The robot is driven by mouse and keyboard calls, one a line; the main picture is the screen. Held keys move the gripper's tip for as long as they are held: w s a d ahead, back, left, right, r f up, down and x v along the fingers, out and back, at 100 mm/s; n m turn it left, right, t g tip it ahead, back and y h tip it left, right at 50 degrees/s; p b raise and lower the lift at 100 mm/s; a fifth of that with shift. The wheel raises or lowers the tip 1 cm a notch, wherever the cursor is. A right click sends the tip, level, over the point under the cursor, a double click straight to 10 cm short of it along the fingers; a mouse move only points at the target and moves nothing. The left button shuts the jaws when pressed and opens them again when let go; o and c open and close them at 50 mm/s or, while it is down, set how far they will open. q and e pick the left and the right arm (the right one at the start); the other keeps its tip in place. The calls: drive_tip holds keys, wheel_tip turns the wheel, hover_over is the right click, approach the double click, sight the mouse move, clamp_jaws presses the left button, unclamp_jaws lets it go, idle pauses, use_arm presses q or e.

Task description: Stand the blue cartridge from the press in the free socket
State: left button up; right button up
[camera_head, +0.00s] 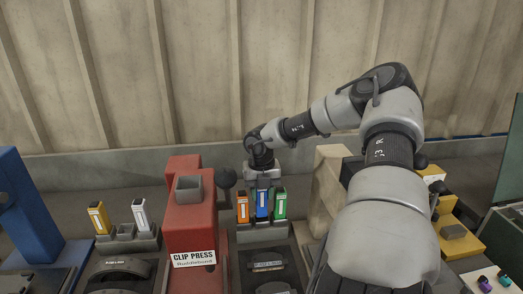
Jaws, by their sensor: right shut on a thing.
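The blue cartridge (262,205) is upright between an orange cartridge (242,208) and a green cartridge (280,205), over the middle of a grey socket rack (263,234). My right gripper (262,188) reaches down from above and is shut on the blue cartridge's upper part. I cannot tell whether the cartridge's foot is fully seated in the middle socket. The red clip press (190,225), labelled CLIP PRESS, stands just left of this rack. My left gripper is not in view.
Left of the press, another grey rack (123,241) holds a yellow cartridge (98,217) and a white cartridge (140,215), with a gap between them. A blue machine (25,205) stands far left. A beige block (330,185) and a yellow fixture (460,235) are to the right.

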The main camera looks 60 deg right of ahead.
sight(261, 202)
drive_tip(key=shift+f, duration=1.55)
drive_tip(key=shift+f+b, duration=0.15)
drive_tip(key=shift+b, duration=0.15)
drive_tip(key=o, duration=0.7)
